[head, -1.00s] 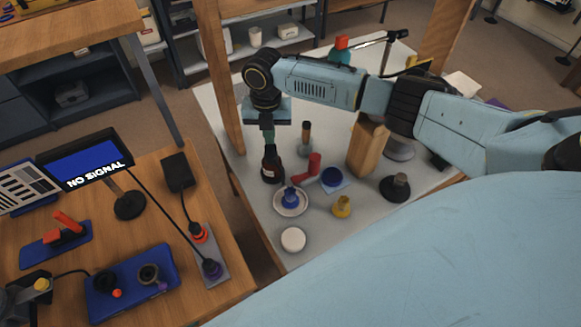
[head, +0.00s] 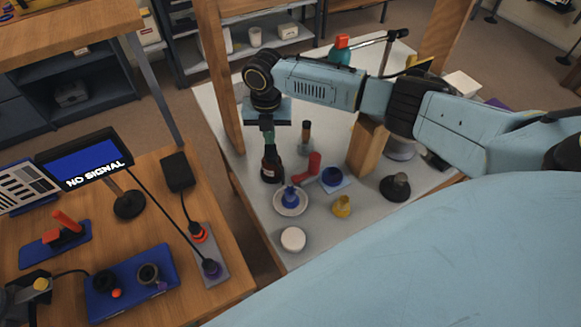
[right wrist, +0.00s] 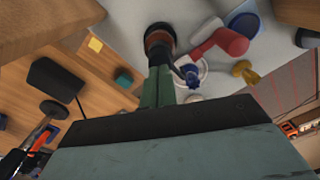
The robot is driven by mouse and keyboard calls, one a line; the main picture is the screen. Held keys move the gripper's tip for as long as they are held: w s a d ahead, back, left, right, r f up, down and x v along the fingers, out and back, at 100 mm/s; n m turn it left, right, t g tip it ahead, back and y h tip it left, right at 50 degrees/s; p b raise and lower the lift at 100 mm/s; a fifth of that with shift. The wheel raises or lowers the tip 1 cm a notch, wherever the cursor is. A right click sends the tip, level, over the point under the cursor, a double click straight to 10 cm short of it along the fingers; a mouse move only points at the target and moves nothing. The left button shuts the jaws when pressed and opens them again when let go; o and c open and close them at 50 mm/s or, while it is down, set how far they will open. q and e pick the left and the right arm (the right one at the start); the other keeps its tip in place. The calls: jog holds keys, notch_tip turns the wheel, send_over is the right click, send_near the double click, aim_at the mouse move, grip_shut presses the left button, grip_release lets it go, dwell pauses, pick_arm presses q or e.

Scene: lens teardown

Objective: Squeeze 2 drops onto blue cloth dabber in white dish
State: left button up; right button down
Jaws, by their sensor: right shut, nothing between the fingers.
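A dark bottle (head: 271,168) with a reddish label stands on the grey table. It also shows in the right wrist view (right wrist: 160,38). My right gripper (head: 268,137) points down right at the bottle's top, its green fingers (right wrist: 157,88) shut with nothing held. Whether the fingertips touch the bottle cannot be told. The blue cloth dabber (head: 291,195) sits in the white dish (head: 304,207), just right of and nearer than the bottle. In the right wrist view the dabber (right wrist: 191,77) is partly beside the fingers. My left gripper is not in view.
A wooden block (head: 368,145) stands to the right. A brown bench (head: 130,235) with a screen (head: 85,160) is at left.

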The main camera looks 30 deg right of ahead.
jog(key=shift+f+b, duration=0.55)
jog(key=shift+f, duration=0.65)
jog(key=shift+r, duration=0.1)
jog(key=shift+r+p, duration=1.3)
jog(key=shift+p, duration=0.1)
jog(key=shift+f, duration=0.2)
